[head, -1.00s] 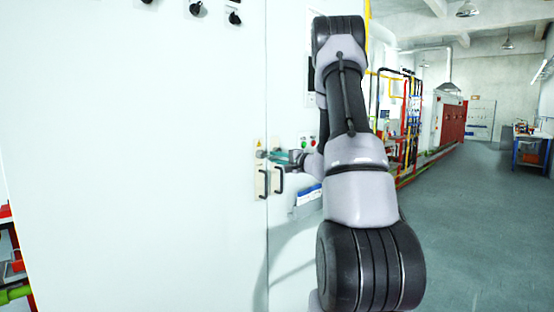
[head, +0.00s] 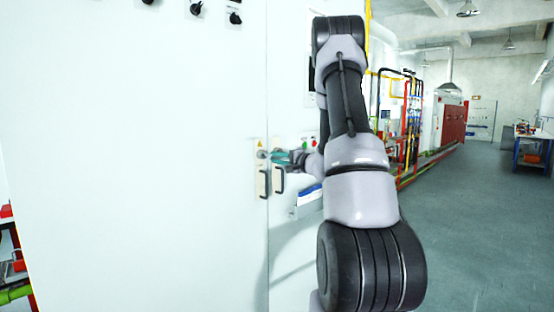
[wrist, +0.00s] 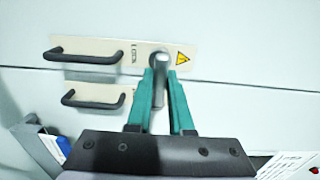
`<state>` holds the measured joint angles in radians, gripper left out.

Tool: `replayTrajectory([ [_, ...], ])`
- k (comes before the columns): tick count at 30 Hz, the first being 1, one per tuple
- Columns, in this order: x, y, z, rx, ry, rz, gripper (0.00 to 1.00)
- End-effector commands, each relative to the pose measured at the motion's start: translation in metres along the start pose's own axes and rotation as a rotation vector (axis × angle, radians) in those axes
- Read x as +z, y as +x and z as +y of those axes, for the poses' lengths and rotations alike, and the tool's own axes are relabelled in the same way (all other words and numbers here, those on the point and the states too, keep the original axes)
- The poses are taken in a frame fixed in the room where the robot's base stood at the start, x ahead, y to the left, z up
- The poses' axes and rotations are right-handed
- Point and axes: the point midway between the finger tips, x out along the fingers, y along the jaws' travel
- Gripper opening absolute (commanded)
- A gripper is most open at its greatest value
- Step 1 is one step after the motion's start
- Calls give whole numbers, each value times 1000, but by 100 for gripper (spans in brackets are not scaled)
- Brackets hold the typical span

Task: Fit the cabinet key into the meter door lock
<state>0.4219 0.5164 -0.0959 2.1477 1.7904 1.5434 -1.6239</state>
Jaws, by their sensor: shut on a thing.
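My gripper (wrist: 160,76) has teal fingers shut on a grey key (wrist: 160,92), which stands out between the fingertips. The key's tip is in line with the round lock (wrist: 158,59) on the pale plate marked LOCK, beside a yellow warning triangle. I cannot tell whether the tip is in the lock or just short of it. In the head view my gripper (head: 277,156) is just right of the lock plate (head: 261,160) on the white meter cabinet door (head: 150,160); the key is too small to make out there.
Two black bar handles (wrist: 98,55) (wrist: 95,96) stand out from the doors beside the lock, either side of the door seam. A document holder (head: 306,202) hangs below and right of my gripper. Open floor (head: 470,240) lies to the right.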

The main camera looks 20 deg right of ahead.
Motion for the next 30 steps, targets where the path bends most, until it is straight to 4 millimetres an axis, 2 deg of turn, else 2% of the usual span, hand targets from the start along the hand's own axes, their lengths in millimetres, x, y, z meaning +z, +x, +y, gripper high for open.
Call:
replayTrajectory([
  [11, 0, 1, 0, 0, 0, 0, 0],
  [30, 0, 17, 0, 0, 0, -1, 0],
])
